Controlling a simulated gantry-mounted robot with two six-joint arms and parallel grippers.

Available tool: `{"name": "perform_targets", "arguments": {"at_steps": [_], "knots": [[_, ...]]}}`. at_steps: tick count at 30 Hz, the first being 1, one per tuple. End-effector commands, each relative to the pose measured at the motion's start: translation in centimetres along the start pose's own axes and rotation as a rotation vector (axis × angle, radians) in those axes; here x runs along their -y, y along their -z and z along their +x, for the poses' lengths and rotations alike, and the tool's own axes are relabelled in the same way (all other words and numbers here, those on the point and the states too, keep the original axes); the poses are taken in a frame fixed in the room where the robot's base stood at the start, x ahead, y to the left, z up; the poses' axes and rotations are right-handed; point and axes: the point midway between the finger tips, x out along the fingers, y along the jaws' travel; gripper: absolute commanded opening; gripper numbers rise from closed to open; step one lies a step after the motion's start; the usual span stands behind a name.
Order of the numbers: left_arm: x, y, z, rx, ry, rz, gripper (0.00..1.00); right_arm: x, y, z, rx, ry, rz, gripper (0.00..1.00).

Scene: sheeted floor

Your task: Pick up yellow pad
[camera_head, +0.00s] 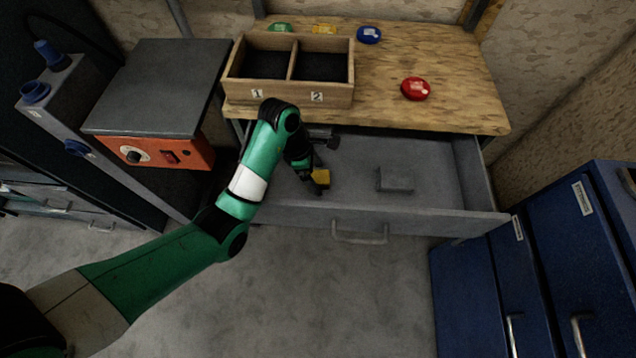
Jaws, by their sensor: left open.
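A yellow pad (321,177) lies in the open grey drawer (425,165) under the wooden worktop. My left gripper (319,183) reaches down into the drawer right at the pad, its fingers open around or beside it; I cannot tell which. The gripper and wrist hide part of the pad. My right gripper is not in view.
A grey block (395,179) lies in the drawer to the right. On the worktop (450,75) are a two-compartment wooden box (328,97), a red object (415,88), a blue one (369,35), and green and yellow ones behind. Blue cabinets (560,250) stand at right.

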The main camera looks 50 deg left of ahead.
Motion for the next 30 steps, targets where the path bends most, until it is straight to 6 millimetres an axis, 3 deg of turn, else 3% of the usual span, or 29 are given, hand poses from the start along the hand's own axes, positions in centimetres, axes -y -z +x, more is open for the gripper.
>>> {"name": "perform_targets", "arguments": {"at_steps": [5, 20, 30], "knots": [[0.0, -0.1, -0.1, 0.0, -0.001, 0.0, 0.93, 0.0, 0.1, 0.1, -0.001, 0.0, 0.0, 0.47], [0.0, 0.0, -0.1, 0.0, 0.0, 0.0, 0.03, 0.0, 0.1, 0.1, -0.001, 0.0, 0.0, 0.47], [0.0, -0.3, -1.1, 0.001, -0.001, 0.0, 0.02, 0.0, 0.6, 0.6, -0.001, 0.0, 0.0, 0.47]]}}
